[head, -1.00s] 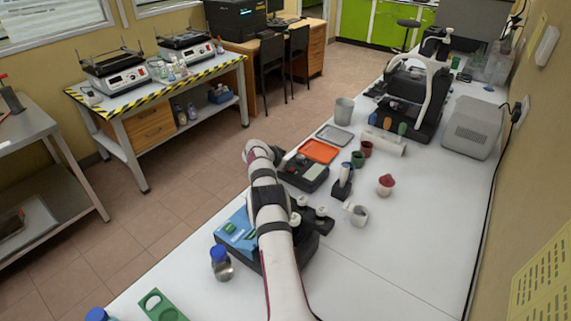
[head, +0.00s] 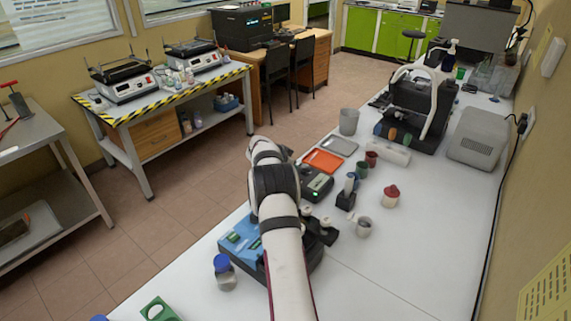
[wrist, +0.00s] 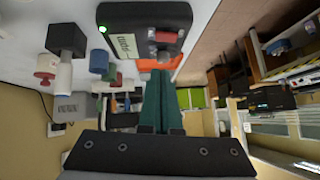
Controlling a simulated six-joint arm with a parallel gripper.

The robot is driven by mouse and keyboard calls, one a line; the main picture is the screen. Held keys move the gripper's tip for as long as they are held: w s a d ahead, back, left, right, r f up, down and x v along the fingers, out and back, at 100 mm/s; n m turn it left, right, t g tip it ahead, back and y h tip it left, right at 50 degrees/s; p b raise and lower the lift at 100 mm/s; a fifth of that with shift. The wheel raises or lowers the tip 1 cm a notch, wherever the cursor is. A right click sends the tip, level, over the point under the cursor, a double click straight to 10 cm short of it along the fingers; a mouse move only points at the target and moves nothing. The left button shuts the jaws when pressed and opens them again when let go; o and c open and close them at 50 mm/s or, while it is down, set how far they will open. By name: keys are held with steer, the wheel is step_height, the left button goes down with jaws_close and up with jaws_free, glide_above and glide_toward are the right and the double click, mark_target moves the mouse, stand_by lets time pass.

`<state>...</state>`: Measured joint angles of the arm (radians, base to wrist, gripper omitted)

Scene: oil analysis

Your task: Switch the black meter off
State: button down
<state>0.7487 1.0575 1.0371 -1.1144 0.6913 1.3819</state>
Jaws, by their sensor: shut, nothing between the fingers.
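The black meter (head: 318,186) stands on the white bench just right of my arm, with a lit green light at its front. In the wrist view the meter (wrist: 125,17) appears at the top, with the green light at its left, a pale label and a reddish switch-like part (wrist: 165,37) near a grey one. My gripper (wrist: 160,74) has teal fingers that are shut together and empty. The fingertips appear just below the meter's switch side in the wrist view; whether they touch it I cannot tell. In the head view my arm hides the gripper.
An orange tray (head: 323,161) and a grey tray (head: 340,145) lie behind the meter. A small black stand (head: 346,199), a red-topped white jar (head: 391,197) and a metal cup (head: 364,227) stand to its right. A blue-topped device (head: 243,240) and a blue-capped bottle (head: 225,272) sit nearer. The bench's right-front is clear.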

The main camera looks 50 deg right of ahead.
steer(key=v, duration=0.7)
steer(key=shift+w, duration=0.15)
steer(key=shift+w+r, duration=0.25)
steer(key=shift+w, duration=0.35)
steer(key=x, duration=0.9)
steer(key=shift+d+f, duration=0.1)
steer(key=shift+f, duration=0.1)
steer(key=f, duration=0.3)
steer(key=shift+w+d+f, duration=0.25)
steer(key=shift+f, duration=0.4)
